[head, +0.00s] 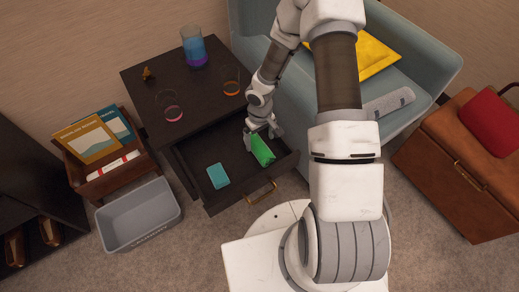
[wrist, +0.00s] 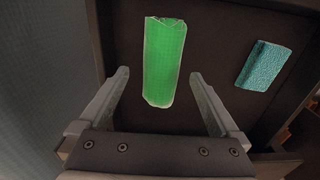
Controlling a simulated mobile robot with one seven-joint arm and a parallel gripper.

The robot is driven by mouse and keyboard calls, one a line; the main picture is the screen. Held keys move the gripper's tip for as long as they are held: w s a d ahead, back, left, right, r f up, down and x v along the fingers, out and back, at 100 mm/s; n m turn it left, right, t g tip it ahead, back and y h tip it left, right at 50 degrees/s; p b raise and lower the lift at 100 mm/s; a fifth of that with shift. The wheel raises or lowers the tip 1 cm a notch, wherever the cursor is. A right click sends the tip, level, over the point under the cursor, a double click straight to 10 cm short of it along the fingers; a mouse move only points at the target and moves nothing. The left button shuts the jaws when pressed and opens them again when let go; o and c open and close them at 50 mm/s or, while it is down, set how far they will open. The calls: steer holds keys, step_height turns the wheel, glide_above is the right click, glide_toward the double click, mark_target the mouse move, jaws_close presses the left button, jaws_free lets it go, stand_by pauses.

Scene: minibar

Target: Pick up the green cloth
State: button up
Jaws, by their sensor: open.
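The green cloth (head: 261,150) lies rolled or folded into a long shape in the open drawer (head: 231,199) of the dark cabinet. In the wrist view the green cloth (wrist: 164,62) is ahead of and roughly between my fingers, long side pointing away from me. My gripper (head: 263,133) is over the drawer at the far end of the cloth. In the wrist view my gripper (wrist: 160,80) is open, one finger on each side of the cloth, with a gap on both sides. Whether the fingers reach down to its height is unclear.
A teal cloth or sponge (head: 218,176) lies in the same drawer to the left. Drinking glasses (head: 231,87) stand on the cabinet top (head: 150,80). A blue-grey armchair (head: 415,60) is close on the right. A grey bin (head: 140,215) stands at left.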

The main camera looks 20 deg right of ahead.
mark_target(259, 145)
step_height(259, 145, down, 3)
steer(key=shift+a+f+b, duration=0.1)
steer(key=shift+f+b, duration=0.1)
steer(key=shift+b, duration=0.25)
steer(key=c, duration=1.4)
steer(key=shift+r, duration=0.1)
steer(key=shift+w+r+p, duration=0.1)
steer(key=shift+r+p, duration=0.25)
steer(key=shift+r, duration=0.2)
steer(key=r, duration=0.1)
steer(key=r+p, duration=0.1)
steer(key=d+r, duration=0.1)
steer(key=r, duration=0.1)
steer(key=shift+s+p, duration=0.3)
steer(key=shift+p, duration=0.1)
steer(key=s+d+r+p, duration=0.1)
steer(key=d+r, duration=0.1)
steer(key=d, duration=0.1)
steer(key=s+d+r+p, duration=0.1)
steer(key=s+d+r, duration=0.1)
steer(key=d, duration=0.1)
steer(key=s+d+r+p, duration=0.1)
steer(key=s+d, duration=0.1)
steer(key=d, duration=0.1)
steer(key=shift+s+r, duration=0.25)
steer(key=shift+r, duration=0.15)
